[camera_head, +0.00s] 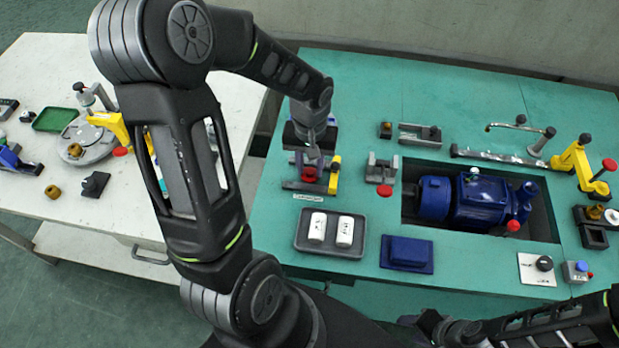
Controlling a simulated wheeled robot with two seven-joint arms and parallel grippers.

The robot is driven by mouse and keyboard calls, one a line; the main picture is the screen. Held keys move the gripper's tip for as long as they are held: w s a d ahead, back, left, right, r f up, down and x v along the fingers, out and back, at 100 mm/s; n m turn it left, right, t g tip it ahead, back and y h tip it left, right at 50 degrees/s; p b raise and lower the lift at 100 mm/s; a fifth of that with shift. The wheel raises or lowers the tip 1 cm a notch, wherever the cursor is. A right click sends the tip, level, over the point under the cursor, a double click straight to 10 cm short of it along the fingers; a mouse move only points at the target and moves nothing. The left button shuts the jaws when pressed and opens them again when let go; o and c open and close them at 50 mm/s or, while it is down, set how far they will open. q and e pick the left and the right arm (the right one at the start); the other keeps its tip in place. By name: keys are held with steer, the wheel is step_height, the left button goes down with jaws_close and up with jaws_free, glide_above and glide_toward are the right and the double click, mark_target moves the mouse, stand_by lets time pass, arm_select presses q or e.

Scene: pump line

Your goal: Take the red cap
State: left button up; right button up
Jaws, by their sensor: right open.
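A red cap (310,178) sits at a small purple and grey fixture with a yellow part, at the left end of the green bench. My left gripper (311,158) points down right above this cap, at the fixture. Its fingers are dark and small here, and I cannot tell whether they touch the cap or are closed on it. My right gripper (447,328) is low at the bottom edge, open, in front of the bench and away from the fixture; it is partly cut off. Other red round pieces lie by a grey bracket (382,168) and near the blue pump (468,202).
A dark tray (301,246) with two white items and a blue block (407,254) lie at the bench front. A yellow clamp (575,161) stands at the right. The pump sits in a recess. A white table (75,205) with parts stands left, behind my arm.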

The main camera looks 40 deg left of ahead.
mark_target(310, 171)
arm_select(q)
steer(key=shift+f, duration=0.15)
steer(key=shift+c, duration=0.2)
stand_by(0.5)
jaws_close()
steer(key=shift+r+p, duration=0.35)
steer(key=shift+r, duration=0.25)
stand_by(0.7)
steer(key=shift+r+p, duration=1.65)
steer(key=shift+r, duration=0.6)
